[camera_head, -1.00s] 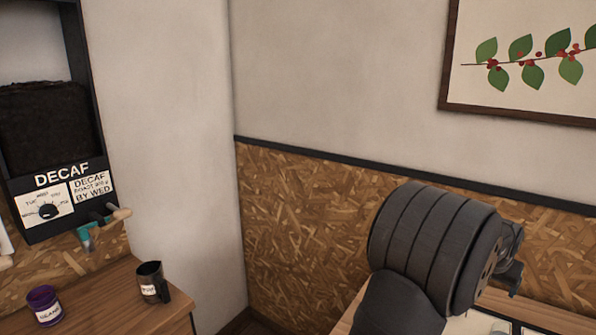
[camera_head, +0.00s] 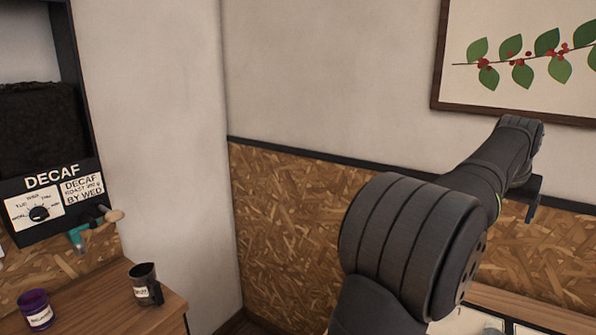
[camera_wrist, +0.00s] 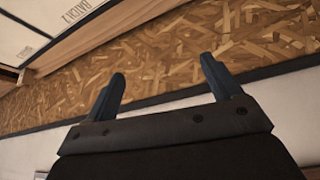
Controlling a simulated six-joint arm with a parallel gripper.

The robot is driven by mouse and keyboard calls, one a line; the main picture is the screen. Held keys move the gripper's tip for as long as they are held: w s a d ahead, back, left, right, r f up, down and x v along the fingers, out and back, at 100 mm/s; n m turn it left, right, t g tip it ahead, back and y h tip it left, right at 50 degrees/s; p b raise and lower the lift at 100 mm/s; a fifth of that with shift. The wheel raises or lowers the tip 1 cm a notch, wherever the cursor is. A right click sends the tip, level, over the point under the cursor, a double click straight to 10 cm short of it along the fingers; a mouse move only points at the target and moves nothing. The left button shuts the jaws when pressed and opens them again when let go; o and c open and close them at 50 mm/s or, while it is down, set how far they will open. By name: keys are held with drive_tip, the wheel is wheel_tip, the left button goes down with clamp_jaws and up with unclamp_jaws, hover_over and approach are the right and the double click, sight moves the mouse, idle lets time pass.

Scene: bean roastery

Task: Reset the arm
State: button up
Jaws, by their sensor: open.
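My gripper (camera_wrist: 160,78) shows in the wrist view with its two dark fingers spread apart and nothing between them. Behind the fingers are the chipboard wall panel (camera_wrist: 170,62) and a dark trim strip; the fingers hold no object. In the head view my arm rises from the bottom right, with its forearm reaching up and to the right in front of the wall. The gripper's fingers cannot be made out clearly there.
At left, a purple cup (camera_head: 36,309) and a dark jug (camera_head: 145,285) stand on a wooden counter (camera_head: 100,308), below a DECAF bin (camera_head: 52,200). A framed plant picture (camera_head: 520,60) hangs behind my arm. A pale labelled surface (camera_wrist: 50,30) shows in the wrist view.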

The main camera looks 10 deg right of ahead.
drive_tip(key=w+a+r+n, duration=0.1)
drive_tip(key=w+a+r, duration=0.1)
drive_tip(key=w+a, duration=0.2)
drive_tip(key=shift+w+r, duration=0.2)
drive_tip(key=shift+w, duration=0.85)
drive_tip(key=o, duration=0.4)
